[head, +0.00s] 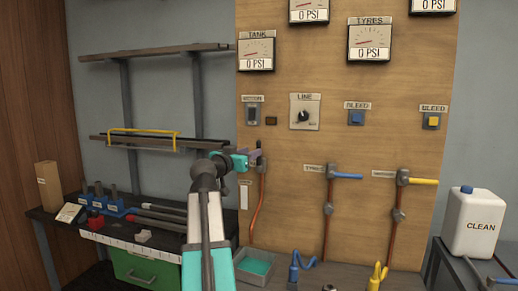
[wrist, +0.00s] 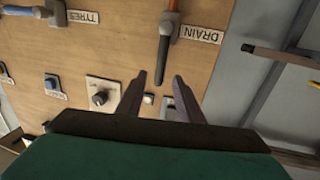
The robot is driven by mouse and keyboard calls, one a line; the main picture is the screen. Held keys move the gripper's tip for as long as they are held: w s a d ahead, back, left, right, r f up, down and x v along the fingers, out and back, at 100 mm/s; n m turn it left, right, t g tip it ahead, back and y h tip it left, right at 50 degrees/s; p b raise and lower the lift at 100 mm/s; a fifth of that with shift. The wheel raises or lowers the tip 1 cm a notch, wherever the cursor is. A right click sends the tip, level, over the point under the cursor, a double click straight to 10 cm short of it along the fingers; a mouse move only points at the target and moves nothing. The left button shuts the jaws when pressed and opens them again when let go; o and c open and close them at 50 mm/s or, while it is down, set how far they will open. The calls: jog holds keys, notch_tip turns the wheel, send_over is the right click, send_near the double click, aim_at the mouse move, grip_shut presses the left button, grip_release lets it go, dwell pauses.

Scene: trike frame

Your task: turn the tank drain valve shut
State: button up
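The drain valve has a dark handle (wrist: 164,58) that points along its pipe, upward in the head view (head: 258,146). Its DRAIN label (wrist: 200,35) is beside it in the wrist view. My gripper (wrist: 160,76) is open, with one finger on each side of the handle's free end in the wrist picture. I cannot tell whether the handle is between the fingers in depth or just beyond them; no contact shows. In the head view my gripper (head: 249,157) is at the valve from the left and partly hides it.
The wooden panel (head: 330,140) carries gauges reading 0 PSI, switches and a LINE knob (head: 304,116). Two more valves, with blue (head: 348,176) and yellow (head: 424,181) handles, are to the right. A tray (head: 256,266) lies below; shelves (head: 140,141) are at left.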

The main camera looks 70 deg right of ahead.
aim_at(259, 165)
jog(key=shift+s+d+p, duration=0.2)
jog(key=shift+d, duration=1)
jog(key=shift+s+d+p, duration=0.15)
jog(key=shift+d+p, duration=0.05)
jog(key=shift+d, duration=0.95)
jog(key=shift+s+d+p, duration=0.2)
jog(key=shift+d, duration=1)
grip_shut()
